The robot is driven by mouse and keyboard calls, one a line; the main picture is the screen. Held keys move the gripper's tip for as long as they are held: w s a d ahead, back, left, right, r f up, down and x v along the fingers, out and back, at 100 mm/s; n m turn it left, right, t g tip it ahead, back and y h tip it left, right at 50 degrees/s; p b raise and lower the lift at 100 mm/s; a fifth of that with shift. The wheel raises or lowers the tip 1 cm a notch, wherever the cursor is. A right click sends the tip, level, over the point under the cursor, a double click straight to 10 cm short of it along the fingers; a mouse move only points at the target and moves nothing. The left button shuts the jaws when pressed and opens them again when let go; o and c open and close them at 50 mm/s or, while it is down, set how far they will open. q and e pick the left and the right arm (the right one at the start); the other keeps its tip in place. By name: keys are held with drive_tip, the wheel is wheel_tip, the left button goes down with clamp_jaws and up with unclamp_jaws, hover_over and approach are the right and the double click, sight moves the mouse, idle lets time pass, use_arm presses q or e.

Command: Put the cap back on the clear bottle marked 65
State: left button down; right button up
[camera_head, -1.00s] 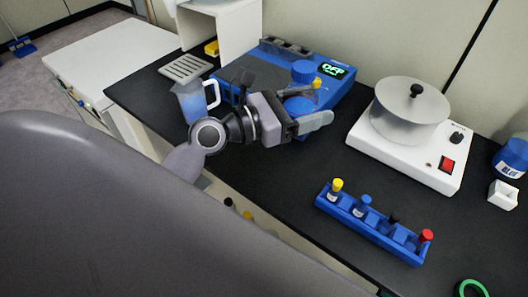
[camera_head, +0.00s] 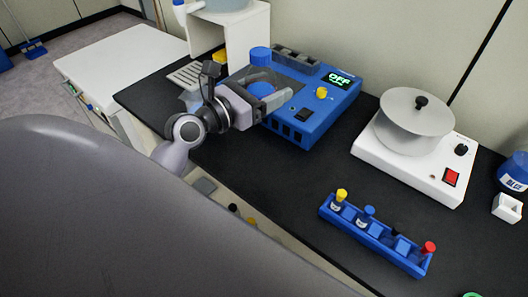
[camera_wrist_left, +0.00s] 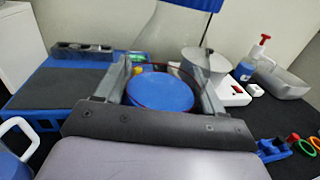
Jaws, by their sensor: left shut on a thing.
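My left gripper (camera_head: 264,98) is shut on a clear, tapering bottle (camera_wrist_left: 172,35). Blue contents show as a disc low in the bottle, between the fingers in the left wrist view. A blue cap (camera_head: 260,55) shows at the bottle's top in the head view. In the left wrist view the blue top (camera_wrist_left: 190,4) is cut off by the upper edge. I cannot read a 65 on the bottle. I cannot tell whether the cap is fully seated. The held bottle appears in front of the blue instrument (camera_head: 318,110). My right gripper is not in view.
A white hotplate (camera_head: 425,175) carries a grey lidded pot (camera_head: 412,130). A blue rack (camera_head: 372,240) holds capped vials at the front. A blue-lettered bottle (camera_head: 515,170) stands at the right edge. The black bench between the instrument and rack is clear.

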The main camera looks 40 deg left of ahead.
use_arm(q)
wheel_tip(320, 180, down, 14)
drive_tip(key=b, duration=0.4)
drive_tip(key=shift+f, duration=0.1)
wheel_tip(320, 180, down, 4)
drive_tip(key=b, duration=0.4)
drive_tip(key=shift+f, duration=0.1)
idle(0.3)
drive_tip(key=shift+f, duration=0.25)
drive_tip(key=shift+c, duration=0.6)
unclamp_jaws()
drive_tip(key=shift+r, duration=0.1)
